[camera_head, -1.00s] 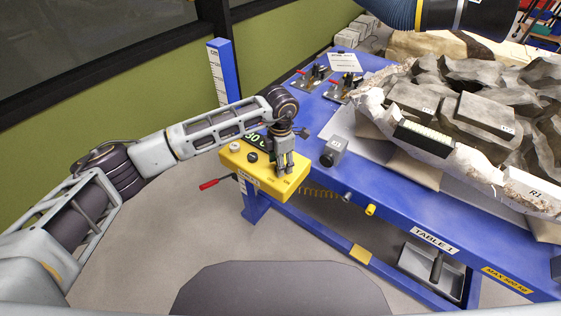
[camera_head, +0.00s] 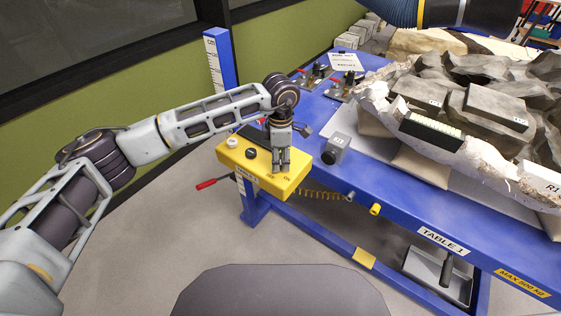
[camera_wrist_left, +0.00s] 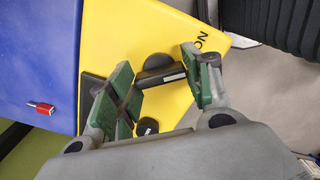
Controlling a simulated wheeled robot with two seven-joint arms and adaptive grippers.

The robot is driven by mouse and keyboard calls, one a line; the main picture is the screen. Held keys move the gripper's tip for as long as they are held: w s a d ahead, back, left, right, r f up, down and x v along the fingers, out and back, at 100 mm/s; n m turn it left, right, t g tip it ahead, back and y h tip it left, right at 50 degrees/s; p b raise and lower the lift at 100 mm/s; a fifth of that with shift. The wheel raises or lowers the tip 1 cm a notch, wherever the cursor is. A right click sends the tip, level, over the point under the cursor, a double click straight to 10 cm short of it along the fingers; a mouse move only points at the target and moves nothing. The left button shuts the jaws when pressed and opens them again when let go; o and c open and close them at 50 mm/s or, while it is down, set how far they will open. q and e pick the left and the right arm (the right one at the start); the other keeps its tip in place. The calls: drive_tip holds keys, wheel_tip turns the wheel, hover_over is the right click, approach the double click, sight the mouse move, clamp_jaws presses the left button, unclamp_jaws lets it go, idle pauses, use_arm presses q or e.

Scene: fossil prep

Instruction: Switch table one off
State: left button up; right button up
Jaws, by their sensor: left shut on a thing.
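The yellow control box (camera_head: 237,160) is fixed at the near left corner of blue table one (camera_head: 400,215). It carries a white knob (camera_head: 232,141), a black knob (camera_head: 250,152) and a dark display (camera_head: 253,133). My left gripper (camera_head: 279,168) points down onto the box's right part, beside small OFF and ON marks. My right gripper is not in view.
Rock-like fossil blocks (camera_head: 495,108) lie on the table at right. A grey box (camera_head: 335,148) sits at the table edge near my gripper. Clamps (camera_head: 345,86) and a sign (camera_head: 356,62) stand behind. A red-handled lever (camera_head: 208,184) sticks out left below the box.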

use_arm(q)
drive_tip(key=shift+f+m+b, duration=0.1)
drive_tip(key=shift+m+b, duration=0.75)
drive_tip(key=shift+m, duration=0.05)
drive_tip(key=shift+m+b, duration=0.4)
drive_tip(key=shift+b, duration=0.05)
drive_tip(key=shift+m+b, duration=0.4)
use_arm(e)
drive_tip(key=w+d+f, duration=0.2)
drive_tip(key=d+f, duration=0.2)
use_arm(q)
drive_tip(key=m+b, duration=0.3)
drive_tip(key=shift+r+m+b, duration=0.2)
drive_tip(key=shift+m+b, duration=0.2)
drive_tip(key=shift+m, duration=0.4)
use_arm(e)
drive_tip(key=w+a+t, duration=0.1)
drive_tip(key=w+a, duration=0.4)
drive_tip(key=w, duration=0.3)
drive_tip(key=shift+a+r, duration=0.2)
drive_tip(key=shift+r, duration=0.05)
use_arm(q)
drive_tip(key=o, duration=1)
